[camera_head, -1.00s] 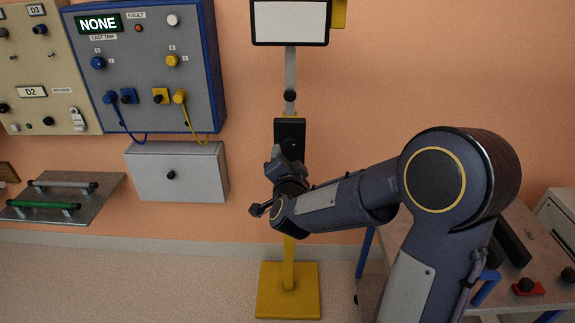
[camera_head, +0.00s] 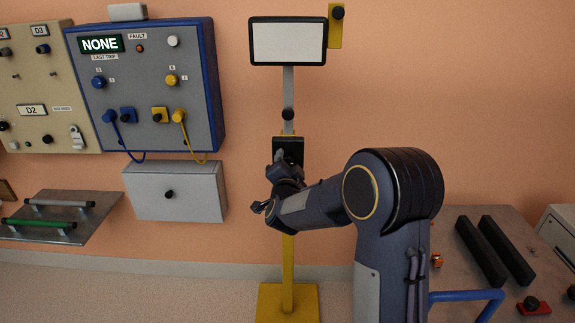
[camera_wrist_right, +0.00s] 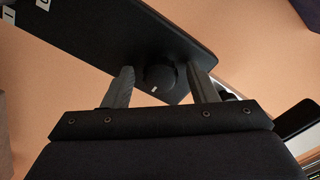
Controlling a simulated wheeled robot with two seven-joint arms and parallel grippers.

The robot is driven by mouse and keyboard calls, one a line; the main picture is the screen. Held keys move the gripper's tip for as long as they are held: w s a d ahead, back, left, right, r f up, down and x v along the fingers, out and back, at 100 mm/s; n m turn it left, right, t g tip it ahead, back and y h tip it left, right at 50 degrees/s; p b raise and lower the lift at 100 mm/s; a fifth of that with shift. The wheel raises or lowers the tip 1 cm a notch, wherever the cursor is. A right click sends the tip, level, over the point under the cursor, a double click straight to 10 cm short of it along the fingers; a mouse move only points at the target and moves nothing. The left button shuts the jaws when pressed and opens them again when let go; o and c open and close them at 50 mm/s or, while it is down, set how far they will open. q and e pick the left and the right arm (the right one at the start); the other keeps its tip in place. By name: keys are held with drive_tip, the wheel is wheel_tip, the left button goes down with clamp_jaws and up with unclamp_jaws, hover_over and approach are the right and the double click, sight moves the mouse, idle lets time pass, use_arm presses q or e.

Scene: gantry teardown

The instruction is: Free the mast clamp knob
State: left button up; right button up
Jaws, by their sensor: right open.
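The yellow mast (camera_head: 288,250) stands on a square foot, with a grey inner pole (camera_head: 288,88) rising from it. In the right wrist view a round black knob (camera_wrist_right: 160,76) with a white mark sits on a black plate (camera_wrist_right: 110,30). The open right gripper (camera_wrist_right: 161,72) has one finger on each side of this knob. Contact cannot be told. My left gripper is out of view.
A framed white panel (camera_head: 289,42) tops the pole. A grey-blue control box (camera_head: 150,85) with cables and a grey drawer box (camera_head: 176,190) are on the wall at left. A table (camera_head: 520,235) with black bars stands at right.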

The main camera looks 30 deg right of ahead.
drive_tip(key=shift+c, duration=0.4)
drive_tip(key=c, duration=0.9)
drive_tip(key=shift+n, duration=0.3)
drive_tip(key=n+p, duration=0.3)
drive_tip(key=n, duration=0.5)
drive_tip(key=shift+r, duration=0.1)
drive_tip(key=shift+n+p, duration=1.9)
drive_tip(key=shift+n, duration=2.8)
